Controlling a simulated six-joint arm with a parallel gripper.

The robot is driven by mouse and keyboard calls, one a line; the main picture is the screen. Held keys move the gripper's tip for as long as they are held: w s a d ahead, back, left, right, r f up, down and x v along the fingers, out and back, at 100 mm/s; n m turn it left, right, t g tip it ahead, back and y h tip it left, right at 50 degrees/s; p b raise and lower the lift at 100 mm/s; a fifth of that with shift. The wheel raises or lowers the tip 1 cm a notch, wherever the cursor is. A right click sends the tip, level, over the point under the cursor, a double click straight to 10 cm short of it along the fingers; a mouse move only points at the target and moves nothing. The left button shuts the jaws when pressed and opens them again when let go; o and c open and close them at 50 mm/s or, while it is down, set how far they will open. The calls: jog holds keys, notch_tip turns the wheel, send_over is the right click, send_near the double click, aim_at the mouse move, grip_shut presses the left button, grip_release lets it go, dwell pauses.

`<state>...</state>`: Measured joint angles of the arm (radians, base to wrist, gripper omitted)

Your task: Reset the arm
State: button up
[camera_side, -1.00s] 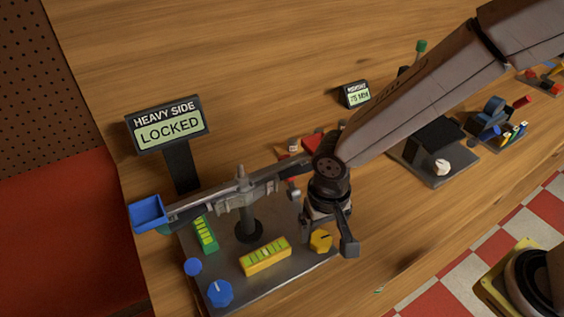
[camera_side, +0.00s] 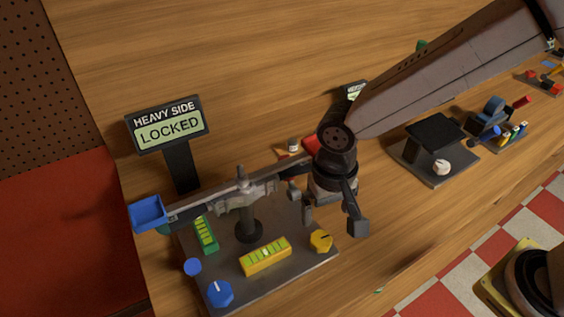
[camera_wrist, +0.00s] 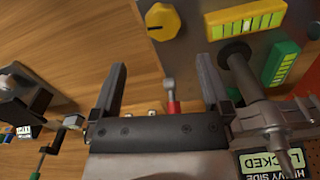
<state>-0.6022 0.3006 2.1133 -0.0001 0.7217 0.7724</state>
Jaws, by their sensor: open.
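My gripper (camera_side: 332,216) hangs at the right end of a grey balance beam (camera_side: 215,196) in the side view. In the wrist view my gripper (camera_wrist: 162,85) has its two fingers spread apart, with nothing held between them. The beam sits on a dark post (camera_side: 247,218) on a grey base plate (camera_side: 222,262), and a blue tray (camera_side: 147,213) is at its left end. A sign (camera_side: 168,124) reads "HEAVY SIDE LOCKED". The beam's right end is partly hidden by my gripper.
The plate carries a yellow block (camera_side: 265,256), a green block (camera_side: 205,234), a yellow knob (camera_side: 321,240) and a blue knob (camera_side: 220,293). A dark stand (camera_side: 436,138) with a white knob and coloured parts are to the right. Wood behind the sign is clear.

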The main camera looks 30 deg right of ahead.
jog(key=s+d+n+t, duration=0.2)
jog(key=d, duration=1.9)
jog(key=shift+s+f+t, duration=0.25)
jog(key=shift+f+t, duration=0.05)
jog(key=shift+f, duration=0.05)
